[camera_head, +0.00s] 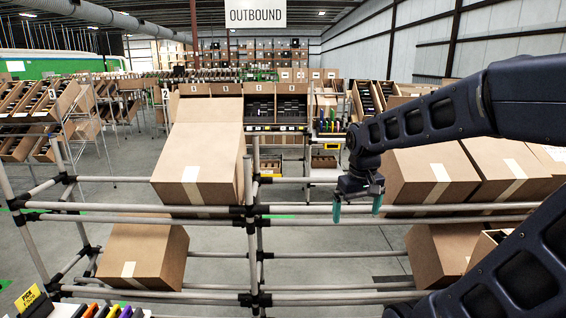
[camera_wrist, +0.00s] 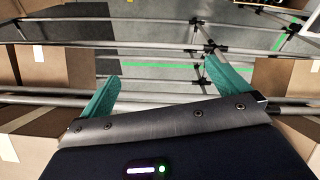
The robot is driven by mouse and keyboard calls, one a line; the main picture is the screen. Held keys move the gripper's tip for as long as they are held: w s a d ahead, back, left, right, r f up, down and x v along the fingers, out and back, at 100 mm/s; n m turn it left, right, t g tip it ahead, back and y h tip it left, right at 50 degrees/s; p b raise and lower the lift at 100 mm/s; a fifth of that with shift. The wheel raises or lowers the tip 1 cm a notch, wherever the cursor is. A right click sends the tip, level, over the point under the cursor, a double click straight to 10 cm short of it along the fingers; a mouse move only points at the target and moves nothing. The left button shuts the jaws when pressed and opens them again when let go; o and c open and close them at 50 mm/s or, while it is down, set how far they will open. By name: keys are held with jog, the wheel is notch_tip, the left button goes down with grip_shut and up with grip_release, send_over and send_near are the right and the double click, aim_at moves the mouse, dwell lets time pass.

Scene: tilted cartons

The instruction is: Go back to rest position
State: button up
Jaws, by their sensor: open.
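My gripper (camera_head: 357,206) hangs from my arm right of centre in the head view, over the upper rails of the rack. Its two teal fingers are apart with nothing between them. In the wrist view my gripper (camera_wrist: 155,85) also shows spread fingers, with grey floor and rails beyond. The nearest carton (camera_head: 430,172) sits tilted on the upper level just right of my gripper. Another carton (camera_head: 203,160) is tilted on the upper level to the left, well apart from my gripper.
Pipe rails (camera_head: 300,210) run across the rack at two levels. Cartons lie on the lower level at left (camera_head: 143,255) and right (camera_head: 440,255). More cartons (camera_head: 508,168) fill the upper right. The upper middle bay is empty. A yellow-labelled bin (camera_head: 30,298) is at lower left.

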jog(key=s+d+r+m+t, duration=0.3)
jog(key=d, duration=0.5)
jog(key=shift+r, duration=0.3)
